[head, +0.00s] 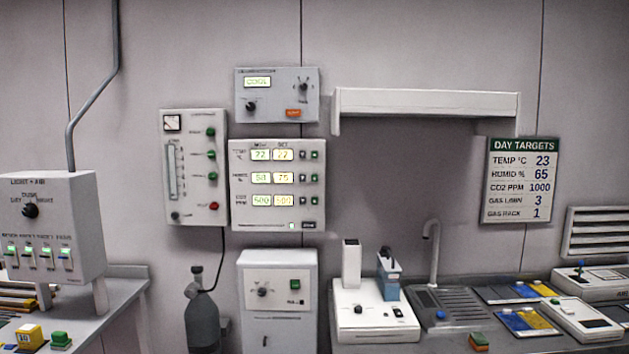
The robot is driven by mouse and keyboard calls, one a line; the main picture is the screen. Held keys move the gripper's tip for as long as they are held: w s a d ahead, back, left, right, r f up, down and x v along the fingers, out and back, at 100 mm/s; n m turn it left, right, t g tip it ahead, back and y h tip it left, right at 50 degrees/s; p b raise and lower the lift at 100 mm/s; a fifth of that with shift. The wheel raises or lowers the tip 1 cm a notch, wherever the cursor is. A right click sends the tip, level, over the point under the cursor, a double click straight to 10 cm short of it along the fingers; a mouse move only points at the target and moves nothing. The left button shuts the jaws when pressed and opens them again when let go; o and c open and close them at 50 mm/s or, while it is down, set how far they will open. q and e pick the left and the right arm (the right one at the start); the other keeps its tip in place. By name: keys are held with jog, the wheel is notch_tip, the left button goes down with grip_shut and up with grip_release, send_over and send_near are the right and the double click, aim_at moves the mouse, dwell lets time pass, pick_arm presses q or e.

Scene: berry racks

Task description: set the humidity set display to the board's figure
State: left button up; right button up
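The climate panel (278,185) is on the wall, left of centre, with three rows of NOW and SET displays. In its middle row, the humidity set display (284,178) seems to read 75, and the now display (260,178) beside it seems to read 58, though the digits are small. Two small buttons (309,178) sit to the right of that row. The DAY TARGETS board (517,180) on the right gives HUMID % as 65. Neither of my grippers shows in the head view.
A grey box with knobs (277,95) is above the panel, and a flow panel with green knobs (194,165) is to its left. Below are a white control box (277,300) and a gas bottle (202,320). A bench with a sink (450,305) is at right.

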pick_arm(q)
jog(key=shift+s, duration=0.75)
